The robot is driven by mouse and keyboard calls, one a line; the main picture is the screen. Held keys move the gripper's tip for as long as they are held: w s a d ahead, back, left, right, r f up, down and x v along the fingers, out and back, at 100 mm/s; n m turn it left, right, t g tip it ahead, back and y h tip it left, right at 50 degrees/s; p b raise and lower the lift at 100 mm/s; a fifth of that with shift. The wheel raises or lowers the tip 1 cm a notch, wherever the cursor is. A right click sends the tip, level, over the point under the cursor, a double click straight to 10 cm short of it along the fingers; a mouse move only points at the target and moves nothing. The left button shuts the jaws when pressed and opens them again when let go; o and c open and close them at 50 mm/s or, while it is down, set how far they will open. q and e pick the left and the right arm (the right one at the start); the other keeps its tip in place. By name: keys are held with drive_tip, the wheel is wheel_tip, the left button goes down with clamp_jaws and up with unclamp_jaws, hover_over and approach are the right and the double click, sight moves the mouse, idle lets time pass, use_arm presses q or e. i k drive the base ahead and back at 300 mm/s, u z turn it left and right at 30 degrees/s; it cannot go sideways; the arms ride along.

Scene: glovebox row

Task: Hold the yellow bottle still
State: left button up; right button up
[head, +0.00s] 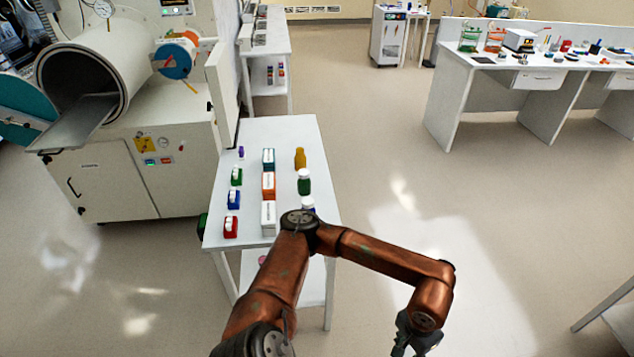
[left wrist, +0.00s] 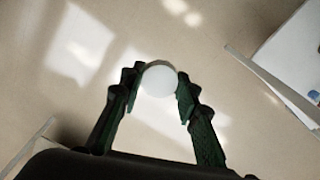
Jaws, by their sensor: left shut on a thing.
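My left gripper (head: 415,340) hangs over the floor at the bottom right of the head view. In the left wrist view my left gripper (left wrist: 160,88) is shut on a bottle with a round white cap (left wrist: 159,79). Only the cap shows between the fingers; the body is hidden, so I cannot tell its colour. In the head view I cannot make out the held thing. An amber-yellow bottle (head: 300,158) stands upright on the white table, apart from my gripper. My right gripper is not in view.
The white table (head: 223,215) also bears a green bottle (head: 304,183), a partly hidden blue bottle (head: 308,205), several boxes and small coloured items. A glovebox machine (head: 150,165) stands at the left. A bench (head: 450,85) stands at the back right. The floor between is clear.

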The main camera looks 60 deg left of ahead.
sight(300, 160)
drive_tip(key=u, duration=0.05)
drive_tip(key=i, duration=1.65)
drive_tip(key=u, duration=0.8)
drive_tip(key=i, duration=0.95)
drive_tip(key=u, duration=1.6)
drive_tip(key=i, duration=0.6)
drive_tip(key=u, duration=0.45)
